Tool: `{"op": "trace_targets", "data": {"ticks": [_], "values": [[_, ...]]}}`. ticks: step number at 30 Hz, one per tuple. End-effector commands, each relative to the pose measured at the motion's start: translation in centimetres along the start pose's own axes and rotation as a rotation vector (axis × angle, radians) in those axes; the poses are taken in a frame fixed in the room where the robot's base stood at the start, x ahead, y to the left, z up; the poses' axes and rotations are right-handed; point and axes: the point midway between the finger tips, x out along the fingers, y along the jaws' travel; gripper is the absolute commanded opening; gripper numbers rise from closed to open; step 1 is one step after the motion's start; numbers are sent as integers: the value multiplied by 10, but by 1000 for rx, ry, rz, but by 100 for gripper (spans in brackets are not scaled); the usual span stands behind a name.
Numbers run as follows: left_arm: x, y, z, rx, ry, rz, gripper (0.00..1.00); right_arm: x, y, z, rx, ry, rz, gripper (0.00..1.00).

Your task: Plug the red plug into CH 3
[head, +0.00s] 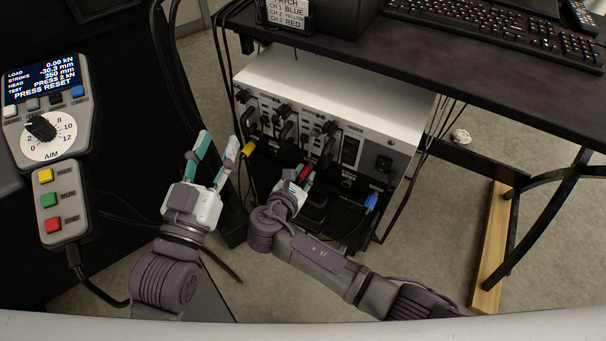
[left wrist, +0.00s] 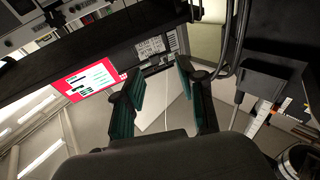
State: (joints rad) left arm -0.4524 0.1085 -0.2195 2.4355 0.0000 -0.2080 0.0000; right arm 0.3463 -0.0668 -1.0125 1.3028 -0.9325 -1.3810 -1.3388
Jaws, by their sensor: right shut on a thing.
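The red plug (head: 305,173) is in my right gripper (head: 299,183), whose jaws are shut on it, low in front of the grey-white unit (head: 340,90). The unit's front panel carries black connectors and handles; the CH 3 socket cannot be made out. A yellow plug (head: 249,149) is at the panel's left and a blue plug (head: 370,202) is at lower right. A card (head: 290,14) lists CH 1 blue, CH 2 yellow, CH 3 red. My left gripper (head: 215,148) is open and empty to the left; its open fingers (left wrist: 162,88) also show in the left wrist view.
A dark desk (head: 480,65) with a keyboard (head: 490,25) overhangs the unit's upper right. Black cables hang at the unit's left side. A control pendant (head: 50,130) is at far left. The floor right of the unit is mostly open, with a desk leg.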

Motion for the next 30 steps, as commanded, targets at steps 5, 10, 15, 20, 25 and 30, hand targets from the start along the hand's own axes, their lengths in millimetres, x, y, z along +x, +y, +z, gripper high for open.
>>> {"op": "trace_targets", "data": {"ticks": [5, 10, 15, 20, 25, 30], "values": [[0, 0, 3, 0, -18, 0, 40, -2, 0, -2, -1, 2, -1, 0], [0, 0, 4, 0, -26, -1, 40, -2, 0, -1, -1, 2, -1, 0], [0, -1, 6, 1, -38, -2, 40, -2, 0, -1, -1, 1, 0, 0], [-1, -1, 9, 1, -53, -3, 40, -3, 0, -2, -1, 1, 0, 0], [-1, -1, 10, 1, -61, -3, 40, -3, 0, -2, -1, 1, 0, 0], [-1, -2, 12, 1, -73, -4, 40, -4, 0, -2, -1, 1, 0, 0]]}}
